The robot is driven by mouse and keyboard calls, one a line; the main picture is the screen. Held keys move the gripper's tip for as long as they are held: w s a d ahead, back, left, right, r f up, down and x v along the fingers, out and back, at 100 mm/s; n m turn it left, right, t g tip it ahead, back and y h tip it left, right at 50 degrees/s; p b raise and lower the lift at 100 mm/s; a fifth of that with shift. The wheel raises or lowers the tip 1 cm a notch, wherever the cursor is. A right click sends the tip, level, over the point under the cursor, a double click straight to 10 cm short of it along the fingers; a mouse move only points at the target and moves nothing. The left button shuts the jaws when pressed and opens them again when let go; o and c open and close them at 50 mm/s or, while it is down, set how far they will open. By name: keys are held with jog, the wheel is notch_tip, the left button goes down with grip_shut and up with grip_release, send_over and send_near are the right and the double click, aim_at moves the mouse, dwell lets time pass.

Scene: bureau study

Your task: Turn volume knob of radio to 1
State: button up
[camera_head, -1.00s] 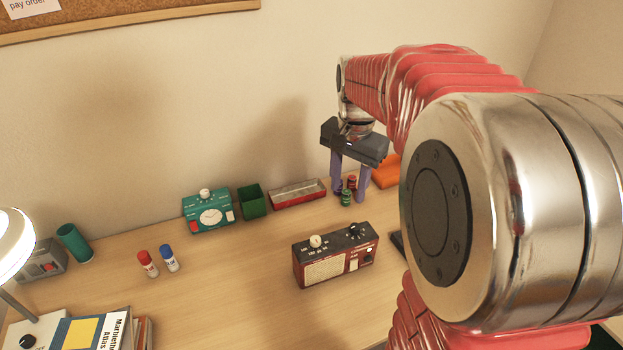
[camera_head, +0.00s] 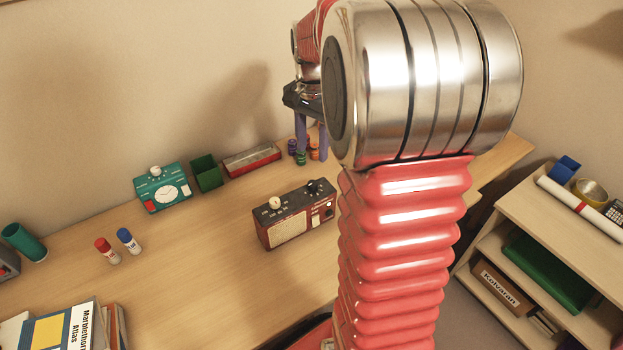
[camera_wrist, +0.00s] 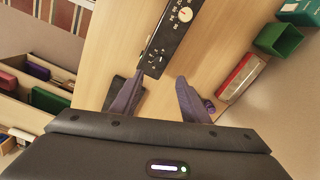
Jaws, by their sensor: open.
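The radio (camera_head: 295,222) stands on the desk, dark red with a black top and pale speaker grille. A cream knob (camera_head: 274,203) is on its top left and a black knob (camera_head: 313,186) on its top right. In the wrist view the radio's black top (camera_wrist: 172,40) shows with the cream knob (camera_wrist: 185,14) and the black knob (camera_wrist: 155,58). My gripper (camera_wrist: 159,80) is open and empty, its left fingertip appearing near the radio's black-knob end. In the head view my gripper (camera_head: 311,152) appears beyond the radio, partly hidden by my arm. The knob markings are too small to read.
Several small spools (camera_head: 301,158) stand by my fingers in the head view. A red tray (camera_head: 252,161), green pot (camera_head: 207,174) and teal device (camera_head: 163,188) line the wall. A shelf unit (camera_head: 530,210) stands right.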

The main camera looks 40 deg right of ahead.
aim_at(312, 183)
notch_tip(312, 183, down, 12)
jog(key=shift+r, duration=0.1)
dwell(0.4)
grip_shut()
jog(key=shift+a, duration=0.15)
dwell(0.4)
